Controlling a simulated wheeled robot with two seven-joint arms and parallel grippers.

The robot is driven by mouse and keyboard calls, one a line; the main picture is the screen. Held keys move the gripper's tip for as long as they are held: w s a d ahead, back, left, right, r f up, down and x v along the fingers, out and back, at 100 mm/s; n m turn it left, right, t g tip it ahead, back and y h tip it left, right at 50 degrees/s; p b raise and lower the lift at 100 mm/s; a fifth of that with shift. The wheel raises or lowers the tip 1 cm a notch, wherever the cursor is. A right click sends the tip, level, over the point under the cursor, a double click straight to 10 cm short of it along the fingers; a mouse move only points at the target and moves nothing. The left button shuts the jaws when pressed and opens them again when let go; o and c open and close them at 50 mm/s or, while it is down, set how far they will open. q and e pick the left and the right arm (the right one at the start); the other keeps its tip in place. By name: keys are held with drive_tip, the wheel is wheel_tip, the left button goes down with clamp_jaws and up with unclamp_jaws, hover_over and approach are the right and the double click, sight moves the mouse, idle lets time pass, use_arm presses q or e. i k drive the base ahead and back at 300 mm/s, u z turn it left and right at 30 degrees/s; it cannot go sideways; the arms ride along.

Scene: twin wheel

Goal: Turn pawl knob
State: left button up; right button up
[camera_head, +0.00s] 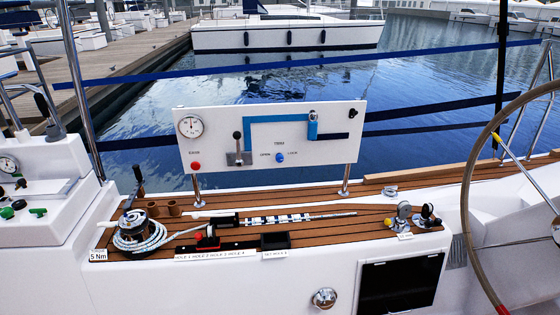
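A white upright panel (220,170) stands on two metal posts in the middle of the head view. On its lower part is a small round blue knob (280,157) between the words OPEN and LOCK; it may be the pawl knob, but no label I can read says so. Which way it is turned is too small to tell. A grey lever with a dark ball top (238,145) is to its left, and a red button (195,166) is at the panel's lower left. Neither of my grippers is in view.
A winch (135,232) with rope stands at the left end of the teak deck. A long striped rod (285,220) lies before the panel, with a black box (275,241) nearby. Metal fittings (402,218) stand at right. A steering wheel (468,190) fills the right edge.

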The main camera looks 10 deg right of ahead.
sight(279, 158)
drive_tip(key=i, duration=1.4)
